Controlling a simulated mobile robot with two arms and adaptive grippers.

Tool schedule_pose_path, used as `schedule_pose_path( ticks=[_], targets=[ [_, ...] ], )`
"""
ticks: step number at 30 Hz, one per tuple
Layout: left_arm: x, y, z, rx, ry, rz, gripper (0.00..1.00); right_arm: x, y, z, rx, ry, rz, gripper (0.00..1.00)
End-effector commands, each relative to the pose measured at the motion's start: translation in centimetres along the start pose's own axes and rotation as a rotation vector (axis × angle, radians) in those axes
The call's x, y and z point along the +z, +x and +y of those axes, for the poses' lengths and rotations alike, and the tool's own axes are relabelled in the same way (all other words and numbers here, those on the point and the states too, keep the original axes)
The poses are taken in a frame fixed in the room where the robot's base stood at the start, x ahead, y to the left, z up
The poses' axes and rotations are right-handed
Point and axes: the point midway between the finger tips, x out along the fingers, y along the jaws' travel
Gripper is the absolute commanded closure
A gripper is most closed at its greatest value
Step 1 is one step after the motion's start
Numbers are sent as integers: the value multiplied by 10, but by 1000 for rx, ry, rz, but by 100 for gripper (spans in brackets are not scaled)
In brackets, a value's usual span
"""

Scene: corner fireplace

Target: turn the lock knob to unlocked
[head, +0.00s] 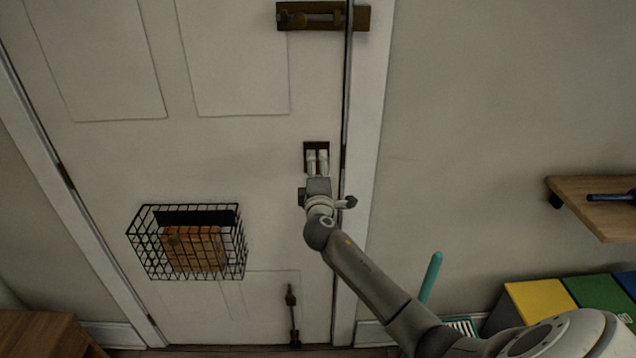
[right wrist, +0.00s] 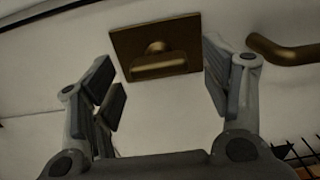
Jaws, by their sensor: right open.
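The lock knob (right wrist: 158,65) is a brass thumb-turn on a square brass plate (right wrist: 128,45) on the white door (head: 240,150). In the right wrist view it sits ahead of my right gripper (right wrist: 165,88), between the two open fingers and apart from them. In the head view the dark plate (head: 316,145) shows at the door's right edge, and my right gripper (head: 317,157) covers the knob there. The gripper is open and empty. In the wrist view the knob's bar lies nearly along the plate's long side. My left gripper is not in view.
A brass handle (right wrist: 285,50) is right of the plate in the wrist view. A slide bolt (head: 322,17) is high on the door, another bolt (head: 293,315) low. A wire basket (head: 187,242) hangs at left. A wooden shelf (head: 600,200) and coloured bins (head: 575,297) stand right.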

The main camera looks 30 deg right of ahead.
Motion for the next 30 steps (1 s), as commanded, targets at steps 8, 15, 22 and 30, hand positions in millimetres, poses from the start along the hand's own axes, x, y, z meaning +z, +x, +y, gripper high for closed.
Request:
schedule_pose_path(
  ticks=[8,15,22,30],
  targets=[
    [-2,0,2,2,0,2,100,0,-49,-1,-1,1,2,29],
    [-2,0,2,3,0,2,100,0,-93,-1,-1,1,2,29],
    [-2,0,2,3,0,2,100,0,-112,0,-1,-1,1,29],
    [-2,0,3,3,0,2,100,0,-113,0,0,-1,1,29]
  ],
)
